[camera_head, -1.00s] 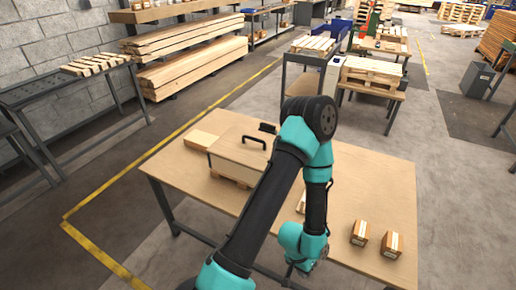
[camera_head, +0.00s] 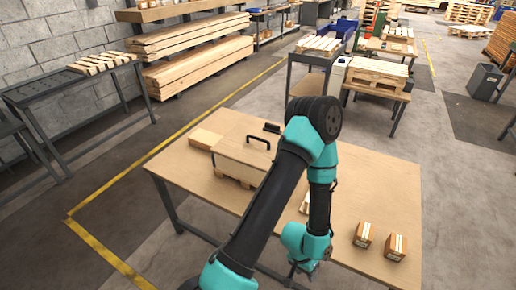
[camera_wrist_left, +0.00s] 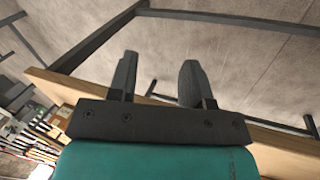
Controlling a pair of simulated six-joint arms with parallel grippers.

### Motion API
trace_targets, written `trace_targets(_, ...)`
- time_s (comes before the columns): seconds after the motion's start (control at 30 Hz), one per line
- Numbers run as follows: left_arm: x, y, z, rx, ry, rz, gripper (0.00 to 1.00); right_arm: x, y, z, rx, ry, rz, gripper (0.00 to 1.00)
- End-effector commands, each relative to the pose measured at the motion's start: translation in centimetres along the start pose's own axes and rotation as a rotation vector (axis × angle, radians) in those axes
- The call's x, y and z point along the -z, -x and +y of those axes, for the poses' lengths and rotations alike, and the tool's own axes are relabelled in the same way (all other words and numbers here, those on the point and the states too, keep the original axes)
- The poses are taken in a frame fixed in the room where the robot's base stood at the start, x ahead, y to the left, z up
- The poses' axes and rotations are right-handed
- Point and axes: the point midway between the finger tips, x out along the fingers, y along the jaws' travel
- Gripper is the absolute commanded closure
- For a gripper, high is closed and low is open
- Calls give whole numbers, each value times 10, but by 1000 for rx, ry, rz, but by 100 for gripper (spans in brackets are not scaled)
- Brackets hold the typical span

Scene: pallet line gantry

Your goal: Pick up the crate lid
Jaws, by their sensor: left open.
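The crate lid (camera_head: 238,151) is a pale wooden panel with a black bar handle (camera_head: 259,141), lying on top of a low wooden crate on the table (camera_head: 350,180). My left arm covers the lid's right part in the head view. My left gripper (camera_head: 302,271) hangs low by the table's front edge, well in front of the lid and apart from it. In the left wrist view its two dark fingers (camera_wrist_left: 157,80) are spread with nothing between them. The lid is not recognisable in that view. My right gripper is not in view.
Two small boxes, one here (camera_head: 363,234) and one here (camera_head: 396,246), stand on the table's right front. A wooden block (camera_head: 205,139) lies left of the crate. A small dark object (camera_head: 271,128) sits behind it. The table's back right is clear.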

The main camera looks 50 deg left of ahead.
Motion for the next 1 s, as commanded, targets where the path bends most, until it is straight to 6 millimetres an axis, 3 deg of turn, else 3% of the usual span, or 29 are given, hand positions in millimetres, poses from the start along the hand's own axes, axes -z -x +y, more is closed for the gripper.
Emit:
trace_targets(0.17, 13, 4, -4, -5, 81, -4, 55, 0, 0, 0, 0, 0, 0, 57)
trace_targets(0.47, 72, 37, -27, 11, 481, -43, 55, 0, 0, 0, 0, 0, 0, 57)
trace_targets(0.77, 128, 97, -71, 104, 937, -54, 55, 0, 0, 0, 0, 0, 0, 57)
trace_targets(1.0, 175, 162, -114, 192, 1287, 15, 55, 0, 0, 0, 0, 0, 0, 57)
